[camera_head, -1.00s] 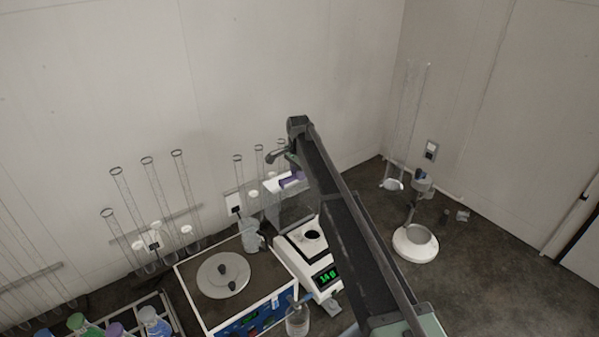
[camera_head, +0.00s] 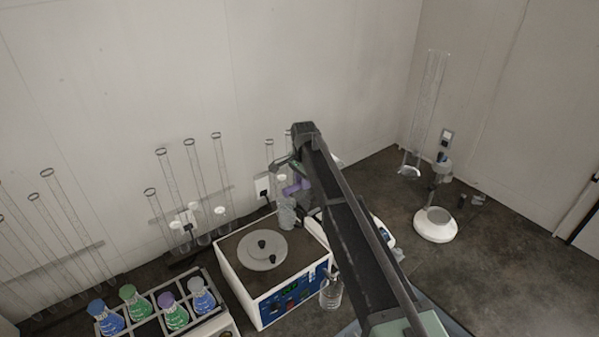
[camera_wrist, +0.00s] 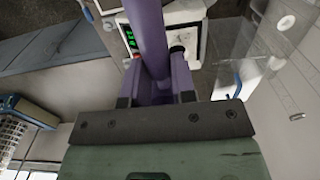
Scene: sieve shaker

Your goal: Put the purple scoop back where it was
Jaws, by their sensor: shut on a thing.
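The purple scoop (camera_wrist: 147,35) is in my gripper (camera_wrist: 157,97) in the wrist view. Its purple handle sits between the two dark fingers and reaches up out of the picture. In the head view, a small part of the purple scoop (camera_head: 292,187) shows beside the end of my arm, above the bench near the back wall.
The box with a round plate (camera_head: 263,249) stands left of my arm. A rack of coloured-cap bottles (camera_head: 165,303) is at lower left. Tall glass tubes (camera_head: 200,190) line the wall. A white round device (camera_head: 434,225) stands on clear bench at right.

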